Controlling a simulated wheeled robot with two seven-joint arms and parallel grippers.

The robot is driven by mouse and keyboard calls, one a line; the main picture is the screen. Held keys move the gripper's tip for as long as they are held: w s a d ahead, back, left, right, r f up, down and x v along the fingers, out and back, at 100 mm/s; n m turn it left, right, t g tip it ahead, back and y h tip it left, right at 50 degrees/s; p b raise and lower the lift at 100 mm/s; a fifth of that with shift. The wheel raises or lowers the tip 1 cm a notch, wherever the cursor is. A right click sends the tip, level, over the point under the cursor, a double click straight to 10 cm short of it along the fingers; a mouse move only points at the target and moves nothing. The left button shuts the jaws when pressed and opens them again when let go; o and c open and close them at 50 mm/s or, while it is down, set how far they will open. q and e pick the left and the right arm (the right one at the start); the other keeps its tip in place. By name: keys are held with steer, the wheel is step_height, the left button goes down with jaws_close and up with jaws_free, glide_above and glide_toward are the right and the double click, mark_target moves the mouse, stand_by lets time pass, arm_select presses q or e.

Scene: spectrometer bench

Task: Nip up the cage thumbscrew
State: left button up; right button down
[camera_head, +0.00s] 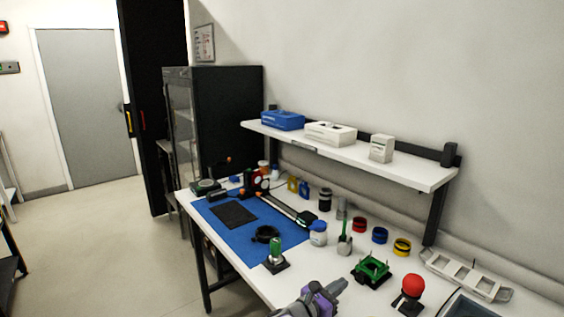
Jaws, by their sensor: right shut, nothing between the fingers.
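My right gripper (338,289), grey and purple, reaches in at the bottom middle, shut and empty over the front of the white bench. I cannot make out the cage thumbscrew at this size. A black rail (287,209) with a red and black block (256,183) at its far end lies along the blue mat. A green open-framed fixture (372,269) on a black base stands behind and right of my gripper, apart from it. A green cylinder (276,249) on a black base stands to its left. My left gripper is not in view.
A red ball-topped stand (411,290) is right of the gripper. Behind are a white bottle (318,238), a green-handled tool (345,236), and red, blue and yellow rolls (402,247). A pale rack (466,275) lies right. The blue mat (233,239) has bare room in front; a shelf (345,153) overhangs the back.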

mark_target(358, 279)
steer(key=x, duration=0.4)
steer(key=shift+w+d, duration=0.1)
steer(key=shift+d, duration=0.05)
steer(key=shift+w+d, duration=0.35)
steer(key=shift+d, duration=0.1)
steer(key=shift+w+d, duration=0.1)
